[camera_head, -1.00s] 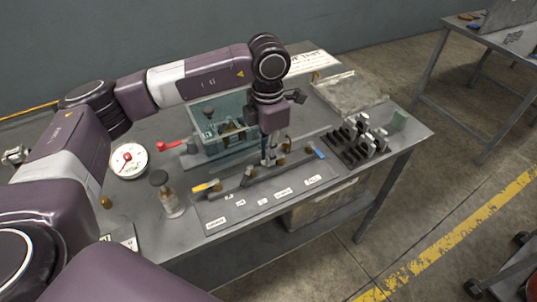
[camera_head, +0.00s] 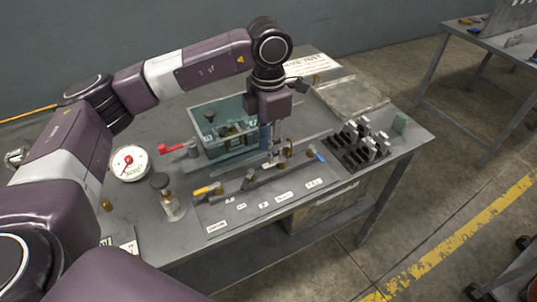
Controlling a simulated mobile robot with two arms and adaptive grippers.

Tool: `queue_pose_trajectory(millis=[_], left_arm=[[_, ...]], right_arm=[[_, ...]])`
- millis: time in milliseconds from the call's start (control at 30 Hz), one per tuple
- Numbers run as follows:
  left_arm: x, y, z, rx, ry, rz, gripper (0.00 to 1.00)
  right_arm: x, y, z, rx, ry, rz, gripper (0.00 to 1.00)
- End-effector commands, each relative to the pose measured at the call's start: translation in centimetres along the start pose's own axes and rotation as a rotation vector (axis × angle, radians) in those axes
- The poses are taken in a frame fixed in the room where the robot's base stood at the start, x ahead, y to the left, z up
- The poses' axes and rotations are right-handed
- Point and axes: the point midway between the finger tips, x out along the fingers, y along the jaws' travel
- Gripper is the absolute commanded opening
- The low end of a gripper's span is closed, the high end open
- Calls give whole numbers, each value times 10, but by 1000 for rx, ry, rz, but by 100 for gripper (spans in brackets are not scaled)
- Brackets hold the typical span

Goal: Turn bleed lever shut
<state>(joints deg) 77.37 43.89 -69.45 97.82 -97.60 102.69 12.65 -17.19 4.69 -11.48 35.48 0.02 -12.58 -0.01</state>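A grey valve panel (camera_head: 237,214) lies along the front of the table, with several levers and white labels too small to read. Its yellow-handled lever (camera_head: 207,189) is at the left end and its blue-handled lever (camera_head: 319,155) at the right end. A dark lever (camera_head: 248,180) sits between them. I cannot tell which lever is the bleed lever. My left gripper (camera_head: 274,160) points down at the panel's right-middle part, close to brass fittings there. Whether its fingers are open, shut or touching a lever is too small to tell. My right gripper is not visible.
A round gauge (camera_head: 129,163), a glass bottle (camera_head: 171,200) and a red lever (camera_head: 172,148) are on the left. A black rack (camera_head: 349,158) and a flat grey tray (camera_head: 352,97) are at the right.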

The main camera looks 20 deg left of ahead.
Motion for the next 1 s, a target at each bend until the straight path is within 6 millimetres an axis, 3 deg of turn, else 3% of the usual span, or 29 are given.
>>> queue_pose_trajectory(millis=[200, 400, 1000], left_arm=[[-49, 0, 1, 0, -4, 3, 27], [-76, 0, 0, 0, -1, 1, 27], [-83, 0, 0, 0, 0, 1, 27]], right_arm=[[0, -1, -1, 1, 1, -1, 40], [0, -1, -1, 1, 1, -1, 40], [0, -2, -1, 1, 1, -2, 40]])
